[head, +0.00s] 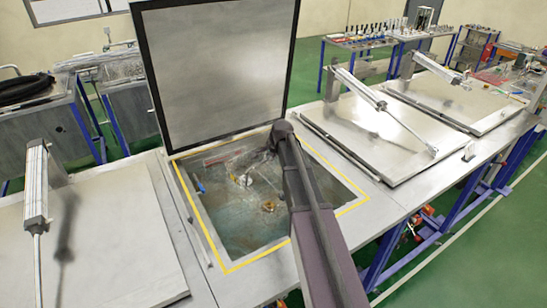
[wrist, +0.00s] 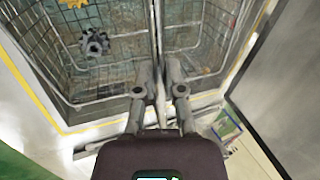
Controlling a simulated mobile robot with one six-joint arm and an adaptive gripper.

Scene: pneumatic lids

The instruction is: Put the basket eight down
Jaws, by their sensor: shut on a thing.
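In the wrist view my gripper (wrist: 160,88) is shut on the wire basket (wrist: 118,84), at its edge beside an upright bar. A dark grey gear (wrist: 94,43) and part of a yellow gear (wrist: 73,4) show inside the mesh. In the head view my arm reaches over the open tank (head: 222,240), and its end hides the grip. A yellow part (head: 268,205) and a pale part (head: 243,179) show in the tank opening. No number on the basket is readable. I cannot tell whether the basket touches the tank floor.
The tank's raised lid (head: 218,65) stands upright behind the opening, which has a yellow border. A closed lid (head: 95,245) lies to the left, with a pneumatic cylinder (head: 36,185) above it. More closed lids (head: 385,130) lie to the right.

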